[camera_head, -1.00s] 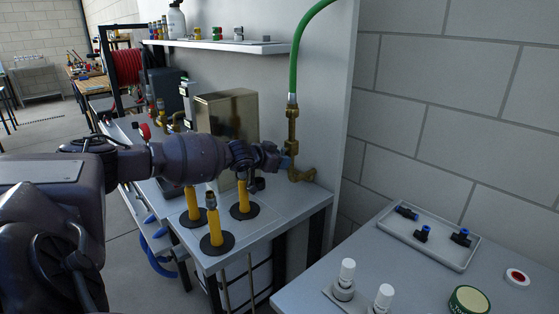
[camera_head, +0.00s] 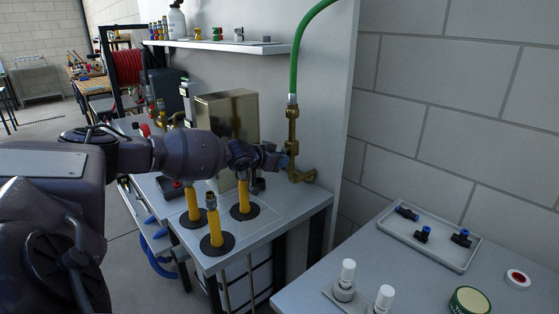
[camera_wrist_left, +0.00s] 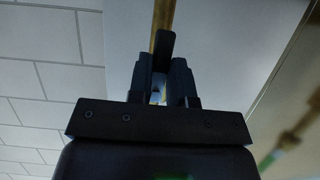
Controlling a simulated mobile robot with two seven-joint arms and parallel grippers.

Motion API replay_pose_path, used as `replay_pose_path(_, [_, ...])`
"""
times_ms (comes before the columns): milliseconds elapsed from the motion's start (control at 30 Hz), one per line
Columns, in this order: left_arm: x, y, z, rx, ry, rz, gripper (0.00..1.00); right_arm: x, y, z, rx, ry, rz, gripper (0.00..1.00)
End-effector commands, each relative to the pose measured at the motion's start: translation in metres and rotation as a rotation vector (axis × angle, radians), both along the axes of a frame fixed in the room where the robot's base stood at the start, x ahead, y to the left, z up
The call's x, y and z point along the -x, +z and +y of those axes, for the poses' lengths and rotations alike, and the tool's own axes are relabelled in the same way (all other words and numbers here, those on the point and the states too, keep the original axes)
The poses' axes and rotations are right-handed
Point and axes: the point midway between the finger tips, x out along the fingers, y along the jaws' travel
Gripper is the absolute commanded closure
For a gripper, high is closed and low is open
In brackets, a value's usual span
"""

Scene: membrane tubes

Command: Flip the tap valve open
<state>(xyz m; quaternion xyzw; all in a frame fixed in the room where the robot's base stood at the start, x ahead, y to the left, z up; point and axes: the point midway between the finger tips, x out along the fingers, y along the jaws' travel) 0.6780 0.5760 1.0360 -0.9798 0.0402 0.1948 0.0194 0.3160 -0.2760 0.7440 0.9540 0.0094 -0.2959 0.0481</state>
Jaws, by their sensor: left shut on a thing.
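The tap is a brass fitting (camera_head: 293,128) on the grey wall panel, under a green hose, with a brass elbow outlet (camera_head: 302,175) at its foot. My left arm reaches across from the left, and my left gripper (camera_head: 279,161) is at the left side of the tap's lower part. It is shut on the tap's valve handle, which is mostly hidden by the fingers. In the left wrist view, the dark fingers (camera_wrist_left: 166,88) are close together, with a dark upright piece between their tips, and a brass pipe (camera_wrist_left: 163,14) lies beyond. My right gripper is out of view.
Yellow posts on black discs stand on the bench (camera_head: 285,212) below my arm, with a metallic box (camera_head: 228,112) behind. A shelf (camera_head: 215,44) is above.

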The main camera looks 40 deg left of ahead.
Motion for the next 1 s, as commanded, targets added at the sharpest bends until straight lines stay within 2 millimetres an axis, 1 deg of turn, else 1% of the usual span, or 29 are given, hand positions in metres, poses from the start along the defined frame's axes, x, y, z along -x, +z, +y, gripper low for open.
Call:
replay_pose_path(100, [-0.0004,-0.001,-0.0009,0.028,0.0,0.002,1.0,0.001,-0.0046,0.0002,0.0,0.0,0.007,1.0])
replay_pose_path(467, [0.0001,-0.0003,-0.001,0.04,0.002,0.002,1.0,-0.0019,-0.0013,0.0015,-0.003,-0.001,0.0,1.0])
replay_pose_path(500, [0.0001,-0.0002,-0.001,0.04,0.002,0.002,0.75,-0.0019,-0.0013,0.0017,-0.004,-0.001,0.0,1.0])
replay_pose_path(633, [0.0002,-0.0003,-0.001,0.039,0.001,0.002,0.55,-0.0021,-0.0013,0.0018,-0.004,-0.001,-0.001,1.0])
replay_pose_path(1000, [0.0021,0.001,-0.0004,0.038,0.002,0.002,0.55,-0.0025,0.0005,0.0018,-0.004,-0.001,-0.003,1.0])
